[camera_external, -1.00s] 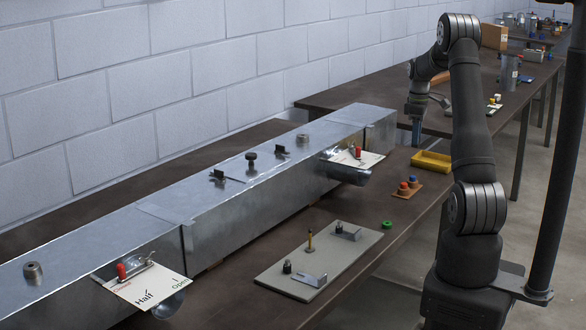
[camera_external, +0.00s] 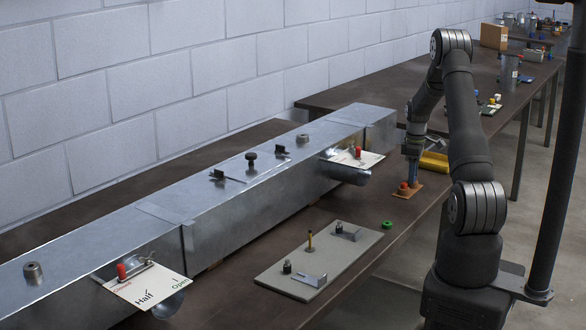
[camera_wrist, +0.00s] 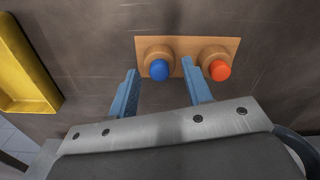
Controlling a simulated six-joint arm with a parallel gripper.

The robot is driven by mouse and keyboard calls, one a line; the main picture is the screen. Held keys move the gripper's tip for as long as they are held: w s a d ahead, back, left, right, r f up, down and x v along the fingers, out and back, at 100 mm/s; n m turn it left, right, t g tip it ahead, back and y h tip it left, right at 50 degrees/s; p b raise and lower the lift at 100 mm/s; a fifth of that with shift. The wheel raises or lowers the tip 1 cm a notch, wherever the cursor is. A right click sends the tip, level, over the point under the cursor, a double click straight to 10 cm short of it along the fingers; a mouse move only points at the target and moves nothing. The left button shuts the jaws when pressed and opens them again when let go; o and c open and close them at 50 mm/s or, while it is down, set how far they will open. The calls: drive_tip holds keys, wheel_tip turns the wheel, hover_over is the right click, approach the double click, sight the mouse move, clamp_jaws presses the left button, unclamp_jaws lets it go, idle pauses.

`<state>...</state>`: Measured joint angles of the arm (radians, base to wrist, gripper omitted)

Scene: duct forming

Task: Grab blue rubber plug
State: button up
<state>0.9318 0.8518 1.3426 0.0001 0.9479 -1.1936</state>
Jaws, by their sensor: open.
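The blue rubber plug (camera_wrist: 159,70) stands in a round seat on a tan wooden block in the wrist view, between and just beyond my fingertips. My gripper (camera_wrist: 160,73) is open, with one blue finger on each side of the blue plug's line. A red-orange plug (camera_wrist: 220,70) sits in the other seat of the block (camera_wrist: 190,46), outside and to the right of my right finger. In the external view my gripper (camera_external: 411,180) is over the block (camera_external: 407,191), and the blue plug is hidden there. The red plug (camera_external: 403,186) shows beside the fingers.
A yellow tray (camera_wrist: 22,70) lies left of the block in the wrist view. A green ring (camera_external: 387,224) lies on the dark table near a grey plate (camera_external: 320,262) with small fittings. The long metal duct (camera_external: 250,180) runs behind.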

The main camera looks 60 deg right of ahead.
clamp_jaws()
drive_tip(key=shift+r, duration=0.1)
idle(0.3)
